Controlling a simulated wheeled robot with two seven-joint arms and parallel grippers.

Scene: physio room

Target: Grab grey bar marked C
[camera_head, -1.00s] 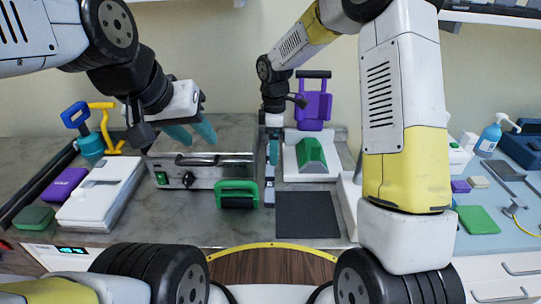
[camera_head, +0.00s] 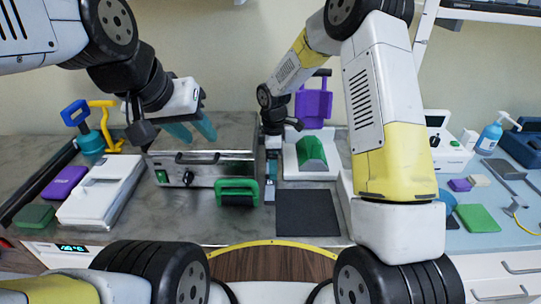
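A narrow grey bar (camera_head: 269,194) lies on the counter between the green-handled roller and the dark mat; no letter C can be read on it. My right gripper (camera_head: 272,172) points down directly over this bar, seen edge-on, and hides its far part. I cannot tell whether its fingers touch the bar or how far apart they are. My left gripper (camera_head: 193,132) is open and empty, with two teal fingers spread above the steel box.
The steel box (camera_head: 222,170) stands left of the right gripper, with the green-handled roller (camera_head: 237,187) before it. A white tray with a green block (camera_head: 311,153) and a dark mat (camera_head: 307,212) lie to the right. A purple holder (camera_head: 313,105) stands behind.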

